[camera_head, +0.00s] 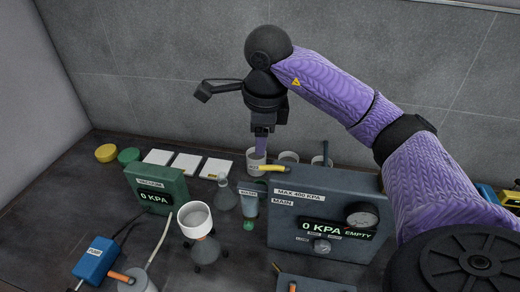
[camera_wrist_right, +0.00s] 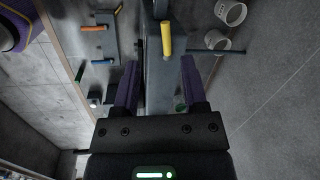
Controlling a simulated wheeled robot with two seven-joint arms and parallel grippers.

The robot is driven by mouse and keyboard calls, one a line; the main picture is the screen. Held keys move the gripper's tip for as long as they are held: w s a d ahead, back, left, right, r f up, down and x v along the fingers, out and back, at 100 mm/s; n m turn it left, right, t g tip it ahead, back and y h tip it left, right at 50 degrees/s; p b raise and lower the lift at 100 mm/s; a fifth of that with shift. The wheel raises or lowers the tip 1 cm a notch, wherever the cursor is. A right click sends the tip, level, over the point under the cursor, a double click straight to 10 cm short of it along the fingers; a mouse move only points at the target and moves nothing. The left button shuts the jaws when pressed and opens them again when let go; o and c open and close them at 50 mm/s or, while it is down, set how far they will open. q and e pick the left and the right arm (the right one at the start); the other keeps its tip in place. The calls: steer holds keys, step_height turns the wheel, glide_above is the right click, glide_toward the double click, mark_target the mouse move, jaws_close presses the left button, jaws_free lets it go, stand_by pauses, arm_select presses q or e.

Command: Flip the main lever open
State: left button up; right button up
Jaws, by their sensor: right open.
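The main lever (camera_head: 273,168) has a yellow handle and lies at the top left edge of the grey-blue box (camera_head: 283,228) labelled "MAIN". In the right wrist view the yellow handle (camera_wrist_right: 166,38) stands out ahead of the fingers, near the middle of the picture. My right gripper (camera_head: 262,146) points down just above and slightly left of the lever. In the wrist view its two purple fingers (camera_wrist_right: 160,85) are apart, with the box's edge showing between them. My left gripper is not in view.
White cups (camera_head: 256,160) stand behind the box. A flask (camera_head: 223,195), a tube (camera_head: 249,208) and a white funnel (camera_head: 195,222) are to its left. A green gauge box (camera_head: 157,190) reads 0 KPA. A blue box (camera_head: 95,260) is at the front left.

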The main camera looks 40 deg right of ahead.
mark_target(265, 166)
steer(key=shift+h, duration=0.4)
steer(key=x, duration=0.6)
steer(key=d+x, duration=0.1)
steer(key=x, duration=0.2)
steer(key=shift+s+f, duration=0.1)
steer(key=shift+s, duration=0.2)
jaws_close()
